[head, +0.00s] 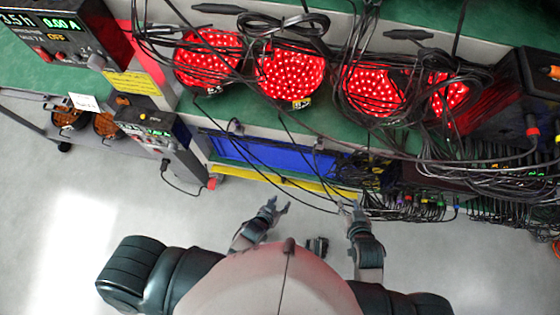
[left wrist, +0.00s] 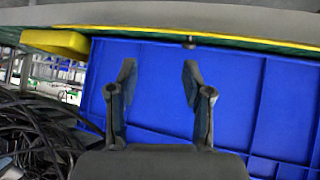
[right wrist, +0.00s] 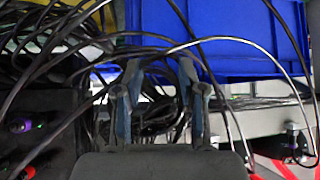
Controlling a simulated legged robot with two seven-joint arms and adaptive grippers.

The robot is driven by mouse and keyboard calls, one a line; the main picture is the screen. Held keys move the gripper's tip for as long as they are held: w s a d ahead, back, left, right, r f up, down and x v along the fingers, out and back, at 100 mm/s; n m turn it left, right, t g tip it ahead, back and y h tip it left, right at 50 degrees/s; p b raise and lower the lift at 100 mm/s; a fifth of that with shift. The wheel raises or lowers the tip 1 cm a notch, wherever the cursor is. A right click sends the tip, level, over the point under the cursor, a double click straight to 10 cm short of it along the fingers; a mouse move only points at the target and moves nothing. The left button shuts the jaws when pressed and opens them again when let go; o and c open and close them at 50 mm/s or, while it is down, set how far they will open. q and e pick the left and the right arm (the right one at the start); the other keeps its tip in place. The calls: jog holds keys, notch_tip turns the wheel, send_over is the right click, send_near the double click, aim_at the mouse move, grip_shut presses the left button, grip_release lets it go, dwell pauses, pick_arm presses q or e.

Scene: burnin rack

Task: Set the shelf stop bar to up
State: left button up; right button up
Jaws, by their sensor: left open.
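A long yellow bar (head: 285,183), which looks like the shelf stop bar, runs along the front edge of the shelf below the blue bin (head: 260,155). Whether it is up or down I cannot tell. In the left wrist view a thin yellow strip (left wrist: 240,42) crosses the top, with a small dark knob (left wrist: 189,44) beside it. My left gripper (head: 279,204) is open and empty in front of the bar, facing the blue bin (left wrist: 235,100). My right gripper (head: 349,207) is open near the bar's right end, with cables around its fingers (right wrist: 158,80).
Black cables hang across the shelf front and crowd the right side (head: 450,175). Several red-lit round lamps (head: 290,75) stand on the upper green shelf. A power supply (head: 155,130) stands at the left. The grey floor (head: 120,220) is clear at the lower left.

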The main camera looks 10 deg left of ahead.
pick_arm(q)
notch_tip(320, 180, up, 4)
jog(key=s+r+n+y, duration=0.1)
jog(key=n+y, duration=0.1)
jog(key=y, duration=0.1)
jog(key=b, duration=0.2)
send_near(284, 180)
jog(key=shift+y, duration=0.4)
jog(key=b+x, duration=0.1)
jog(key=x, duration=0.3)
jog(key=b+x, duration=0.2)
jog(key=x, duration=0.2)
jog(key=shift+d+f, duration=0.2)
jog(key=shift+f, duration=0.05)
jog(key=shift+w+f, duration=0.15)
jog(key=shift+w, duration=0.15)
pick_arm(e)
jog(key=w+a+r+t+y, duration=0.2)
jog(key=w+a+r+t, duration=0.1)
jog(key=w+r+t, duration=0.4)
jog(key=shift+w+a+r+t+y, duration=0.2)
jog(key=shift+a+r+t+y, duration=0.1)
jog(key=shift+r+t, duration=1.3)
jog(key=shift+r+g, duration=0.25)
jog(key=shift+g, duration=0.05)
pick_arm(q)
grip_shut()
